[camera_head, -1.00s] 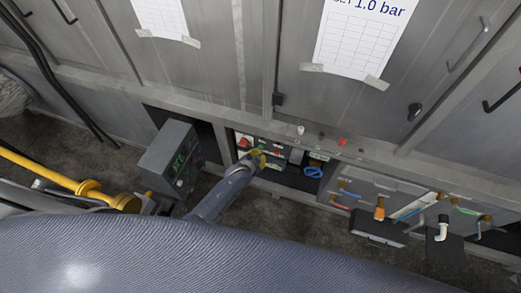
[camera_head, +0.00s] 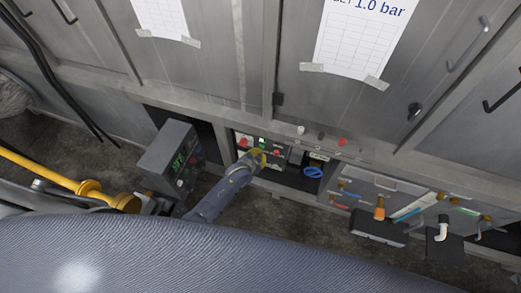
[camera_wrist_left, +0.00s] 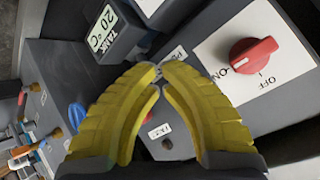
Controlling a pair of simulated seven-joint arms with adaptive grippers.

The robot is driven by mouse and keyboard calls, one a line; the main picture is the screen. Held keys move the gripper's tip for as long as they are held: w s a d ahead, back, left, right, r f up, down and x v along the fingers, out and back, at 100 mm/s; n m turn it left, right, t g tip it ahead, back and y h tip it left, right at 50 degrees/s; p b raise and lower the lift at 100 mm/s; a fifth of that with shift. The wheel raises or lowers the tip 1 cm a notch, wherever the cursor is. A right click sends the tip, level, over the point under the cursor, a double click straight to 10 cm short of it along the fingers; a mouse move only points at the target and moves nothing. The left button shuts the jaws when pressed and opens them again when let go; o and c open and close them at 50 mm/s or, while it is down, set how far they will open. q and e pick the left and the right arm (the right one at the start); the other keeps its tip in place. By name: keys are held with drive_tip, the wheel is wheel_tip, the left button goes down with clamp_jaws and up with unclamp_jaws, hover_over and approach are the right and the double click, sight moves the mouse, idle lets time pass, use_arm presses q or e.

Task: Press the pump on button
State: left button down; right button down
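My left gripper (camera_head: 257,157) reaches into a low recess in the grey cabinet, in front of a small control panel (camera_head: 243,142) with red, white and green parts. In the left wrist view its yellow fingers (camera_wrist_left: 160,69) lean together, tips almost meeting, with nothing held between them. The tips are over a small white label on a dark panel, partly hiding it. A red rotary knob (camera_wrist_left: 253,50) on a white ON/OFF plate is to their right. I cannot tell which part is the pump on button; it may be hidden by the fingers. My right gripper is not in view.
A 20 °C tank display (camera_wrist_left: 104,29) is left of the fingers. A yellow pipe (camera_head: 40,169) crosses the left side.

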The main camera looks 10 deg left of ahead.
use_arm(q)
drive_tip(key=shift+s, duration=0.15)
drive_tip(key=shift+s+a, duration=0.1)
drive_tip(key=shift+s, duration=0.65)
drive_tip(key=shift+s, duration=0.1)
drive_tip(key=shift+s+a, duration=0.2)
drive_tip(key=shift+s, duration=2.2)
